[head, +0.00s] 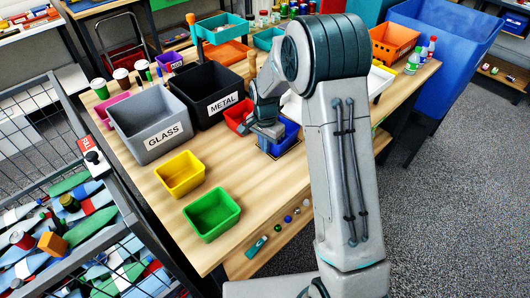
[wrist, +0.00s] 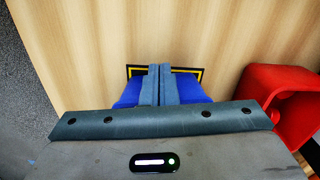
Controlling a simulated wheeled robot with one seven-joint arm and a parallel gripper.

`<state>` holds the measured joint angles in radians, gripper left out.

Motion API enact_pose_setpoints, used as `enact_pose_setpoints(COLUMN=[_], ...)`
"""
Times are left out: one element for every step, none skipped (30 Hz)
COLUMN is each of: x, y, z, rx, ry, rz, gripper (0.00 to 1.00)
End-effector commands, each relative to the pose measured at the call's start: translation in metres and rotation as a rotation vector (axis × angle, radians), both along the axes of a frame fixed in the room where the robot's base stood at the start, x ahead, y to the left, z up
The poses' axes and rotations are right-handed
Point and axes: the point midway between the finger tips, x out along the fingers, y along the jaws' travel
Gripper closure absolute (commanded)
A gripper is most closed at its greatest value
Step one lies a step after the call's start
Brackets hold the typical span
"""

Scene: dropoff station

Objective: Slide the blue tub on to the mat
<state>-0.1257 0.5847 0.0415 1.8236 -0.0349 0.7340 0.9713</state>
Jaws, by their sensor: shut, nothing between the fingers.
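The blue tub (head: 289,132) stands on the table, partly hidden behind my arm and gripper. In the wrist view the blue tub (wrist: 190,88) shows on both sides of my fingers. The dark mat with a yellow border (wrist: 134,70) shows along the tub's far edge there, and the tub covers much of it. Whether the whole tub is inside the border is hidden by my gripper. My gripper (head: 266,135) points down at the tub in the head view. In the wrist view its fingers (wrist: 160,68) are together with nothing between them, over the tub; contact is unclear.
A red tub (wrist: 280,100) stands close on the right in the wrist view. The yellow tub (head: 180,175) and green tub (head: 212,214) stand toward the front left. Grey GLASS (head: 150,128) and black METAL (head: 210,95) bins stand behind. Bare table lies between.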

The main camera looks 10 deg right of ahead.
Motion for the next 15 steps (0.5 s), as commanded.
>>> enact_pose_setpoints(x=[0.0023, 0.0031, 0.0037, 0.0038, 0.004, 0.0039, 0.0039, 0.004, 0.004, 0.004, 0.004, 0.004, 0.004, 0.004, 0.004], y=[-0.0023, -0.0035, -0.0047, -0.0054, -0.0059, -0.0066, -0.007, -0.0074, -0.0077, -0.0079, -0.008, -0.0081, -0.0081, -0.0081, -0.0081], z=[-0.0005, -0.0004, -0.0002, -0.0001, 0.0, 0.0001, 0.0001, 0.0001, 0.0001, 0.0001, 0.0001, 0.0002, 0.0005, 0.0011, 0.0024], rx=[0.0, 0.0, 0.001, 0.001, 0.001, 0.001, 0.001, 0.001, 0.001, 0.001, 0.001, 0.001, 0.0, 0.0, 0.001], ry=[0.0, 0.0, 0.001, 0.001, 0.001, 0.001, 0.001, 0.001, 0.001, 0.001, 0.001, 0.001, 0.0, 0.0, -0.001], rz=[0.0, 0.0, -0.001, -0.002, -0.003, -0.004, -0.005, -0.006, -0.006, -0.007, -0.007, -0.007, -0.007, -0.007, -0.008], gripper=[1.0, 1.0, 1.0, 1.0, 1.0, 1.0, 1.0, 1.0, 1.0, 1.0, 1.0, 1.0, 1.0, 1.0, 1.0])
